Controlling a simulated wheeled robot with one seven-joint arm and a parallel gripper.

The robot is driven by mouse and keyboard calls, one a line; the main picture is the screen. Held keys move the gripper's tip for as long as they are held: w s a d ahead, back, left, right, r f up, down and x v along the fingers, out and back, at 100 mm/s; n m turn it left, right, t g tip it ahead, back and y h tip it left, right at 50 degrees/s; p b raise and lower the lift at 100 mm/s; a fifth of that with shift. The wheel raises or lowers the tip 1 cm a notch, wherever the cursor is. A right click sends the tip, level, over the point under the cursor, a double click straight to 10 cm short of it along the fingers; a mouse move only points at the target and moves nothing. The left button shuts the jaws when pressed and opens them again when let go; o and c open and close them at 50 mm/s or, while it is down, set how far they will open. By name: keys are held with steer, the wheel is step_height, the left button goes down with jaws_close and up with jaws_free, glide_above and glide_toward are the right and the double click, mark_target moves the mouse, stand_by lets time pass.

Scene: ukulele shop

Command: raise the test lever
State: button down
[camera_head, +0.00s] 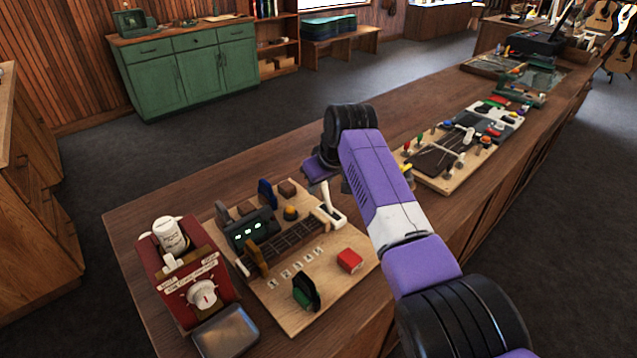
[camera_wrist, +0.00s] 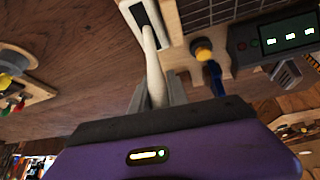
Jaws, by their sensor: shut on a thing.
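The test lever (camera_head: 326,193) is a white stick rising from a white slotted plate (camera_head: 329,215) at the far right corner of a light wooden board (camera_head: 318,318). In the wrist view the lever (camera_wrist: 152,68) comes out of the dark slot of its plate and runs down between my grey fingers. My gripper (camera_wrist: 158,92) is shut on the lever's free end. In the head view my gripper (camera_head: 322,178) is at the top of the lever, partly hidden by my own purple arm.
The board also carries a fretted neck (camera_head: 290,238), a dark box with green displays (camera_head: 248,230), a yellow knob (camera_head: 291,212) and a red block (camera_head: 350,260). A red machine with a white dial (camera_head: 203,294) stands left. A second board (camera_head: 455,182) lies beyond my arm.

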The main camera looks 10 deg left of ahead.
mark_target(325, 192)
stand_by(0.4)
steer(key=c, duration=1.3)
jaws_free()
steer(key=shift+f, duration=0.1)
steer(key=shift+b+v, duration=0.5)
steer(key=shift+v, duration=3.35)
